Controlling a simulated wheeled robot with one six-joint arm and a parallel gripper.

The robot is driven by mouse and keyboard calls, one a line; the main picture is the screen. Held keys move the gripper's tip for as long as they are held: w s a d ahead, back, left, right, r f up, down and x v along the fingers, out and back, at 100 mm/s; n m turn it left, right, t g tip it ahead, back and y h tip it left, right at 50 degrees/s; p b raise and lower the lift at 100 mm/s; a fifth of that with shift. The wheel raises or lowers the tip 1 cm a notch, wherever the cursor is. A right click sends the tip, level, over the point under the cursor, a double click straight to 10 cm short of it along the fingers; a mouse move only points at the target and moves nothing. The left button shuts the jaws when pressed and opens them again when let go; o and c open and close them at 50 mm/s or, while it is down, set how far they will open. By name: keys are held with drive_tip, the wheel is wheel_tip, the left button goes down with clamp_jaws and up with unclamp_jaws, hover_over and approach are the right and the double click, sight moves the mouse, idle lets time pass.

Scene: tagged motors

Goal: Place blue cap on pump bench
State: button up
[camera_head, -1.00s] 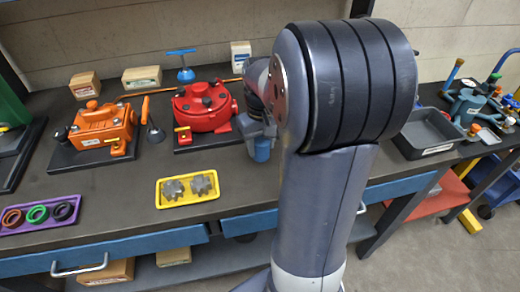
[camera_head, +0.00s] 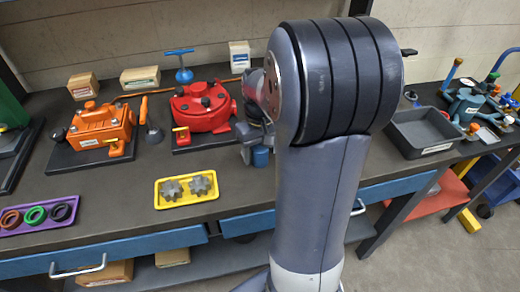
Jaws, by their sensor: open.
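A blue cap (camera_head: 261,156) stands on the dark bench (camera_head: 110,193) just right of the red pump. Its upper part is hidden by my gripper. My gripper (camera_head: 254,143) is small in view, partly behind my arm; it is open and sits just above and around the top of the cap. I cannot tell whether the fingers touch it. The red pump (camera_head: 204,108) sits on a black base to the left, and an orange pump (camera_head: 103,127) stands further left.
A yellow tray (camera_head: 160,203) with grey gears and a purple tray (camera_head: 12,231) with rings lie near the front edge. A grey bin (camera_head: 421,134) stands right of my arm. Small boxes (camera_head: 141,78) line the wall. My arm hides the bench's middle.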

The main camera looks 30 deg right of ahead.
sight(261, 147)
drive_tip(key=shift+r, duration=0.1)
wheel_tip(261, 147, up, 12)
drive_tip(key=shift+p, duration=0.45)
drive_tip(key=shift+d+r, duration=0.1)
drive_tip(key=shift+d, duration=0.05)
